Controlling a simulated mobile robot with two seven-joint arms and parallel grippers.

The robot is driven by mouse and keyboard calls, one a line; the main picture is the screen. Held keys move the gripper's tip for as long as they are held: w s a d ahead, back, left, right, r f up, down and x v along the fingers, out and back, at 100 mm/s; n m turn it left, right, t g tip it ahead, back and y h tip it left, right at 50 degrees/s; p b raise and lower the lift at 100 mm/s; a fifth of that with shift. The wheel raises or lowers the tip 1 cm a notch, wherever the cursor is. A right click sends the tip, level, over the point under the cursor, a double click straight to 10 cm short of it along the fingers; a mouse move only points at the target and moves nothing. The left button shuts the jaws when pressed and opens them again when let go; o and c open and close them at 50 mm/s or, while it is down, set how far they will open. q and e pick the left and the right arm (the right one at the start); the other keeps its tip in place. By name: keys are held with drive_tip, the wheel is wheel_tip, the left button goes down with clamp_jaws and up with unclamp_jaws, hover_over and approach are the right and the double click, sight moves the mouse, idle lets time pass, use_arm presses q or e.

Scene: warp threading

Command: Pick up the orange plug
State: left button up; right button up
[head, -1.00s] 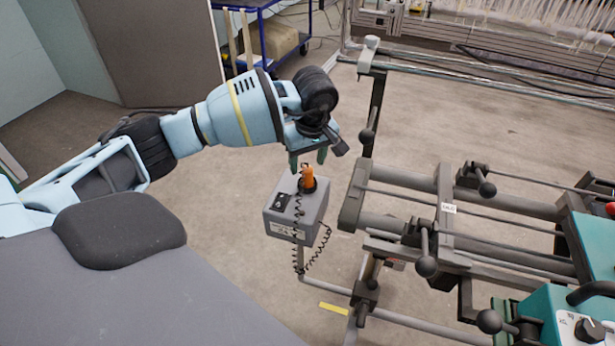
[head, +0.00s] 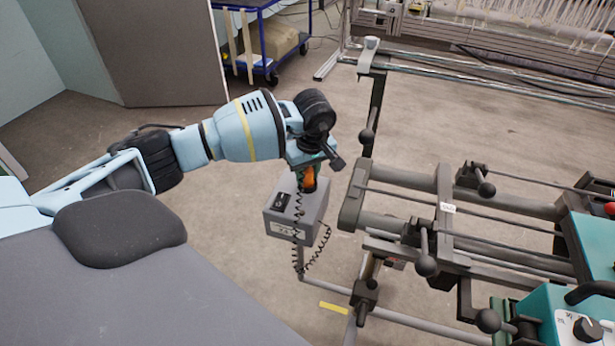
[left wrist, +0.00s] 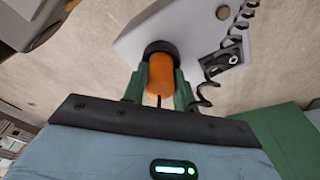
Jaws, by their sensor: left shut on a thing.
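The orange plug (head: 309,179) stands on top of the grey box (head: 296,208). In the left wrist view the plug (left wrist: 160,75) sits between the two green fingers, its far end in a black ring (left wrist: 160,48) at the box. My left gripper (head: 307,172) is over the box and shut on the plug, with fingers touching both sides. It also shows in the left wrist view (left wrist: 160,80). My right gripper is not in view.
A metal frame with rails and black-knobbed levers (head: 426,265) stands just right of the box. A teal machine part (head: 545,315) is at the lower right. A blue cart (head: 262,15) stands at the back. Floor left of the box is clear.

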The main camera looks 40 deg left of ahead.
use_arm(q)
drive_tip(key=shift+c, duration=0.5)
drive_tip(key=shift+r, duration=0.1)
drive_tip(key=shift+r, duration=0.5)
wheel_tip(320, 180, up, 2)
drive_tip(key=shift+w+r, duration=0.1)
drive_tip(key=s+d, duration=0.3)
drive_tip(key=s, duration=0.4)
drive_tip(key=s+d+r, duration=0.1)
drive_tip(key=s+d, duration=0.3)
drive_tip(key=s, duration=0.3)
drive_tip(key=shift+s+d+r+b, duration=0.15)
drive_tip(key=shift+d+r+b, duration=0.15)
drive_tip(key=shift+b, duration=0.05)
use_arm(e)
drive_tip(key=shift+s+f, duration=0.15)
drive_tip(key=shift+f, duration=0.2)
